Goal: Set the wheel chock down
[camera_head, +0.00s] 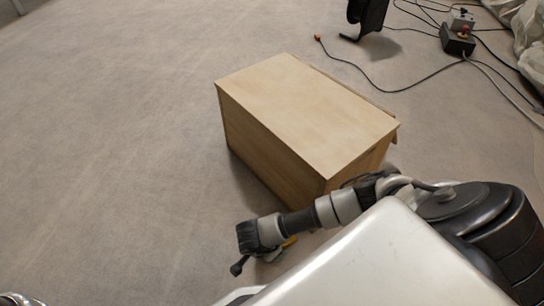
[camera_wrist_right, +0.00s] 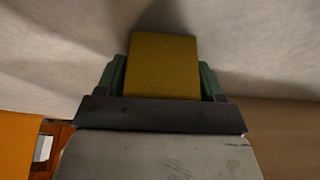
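The wheel chock (camera_wrist_right: 164,66) is a yellow block, seen in the right wrist view. It sits between the two green fingers of my right gripper (camera_wrist_right: 162,76), which is shut on it. In the head view my right arm reaches down in front of the wooden box, and only a small yellow part of the chock (camera_head: 290,241) shows beside the wrist, low near the floor. The rest is hidden by my arm. I cannot tell whether the chock touches the floor. My left gripper is not in view.
A wooden box (camera_head: 305,112) stands on the grey floor (camera_head: 110,130) just behind my right wrist. Cables, a dark reel (camera_head: 368,14) and a control box (camera_head: 458,40) lie at the back right. The floor on the left is clear. An orange object (camera_wrist_right: 18,146) shows in the wrist view.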

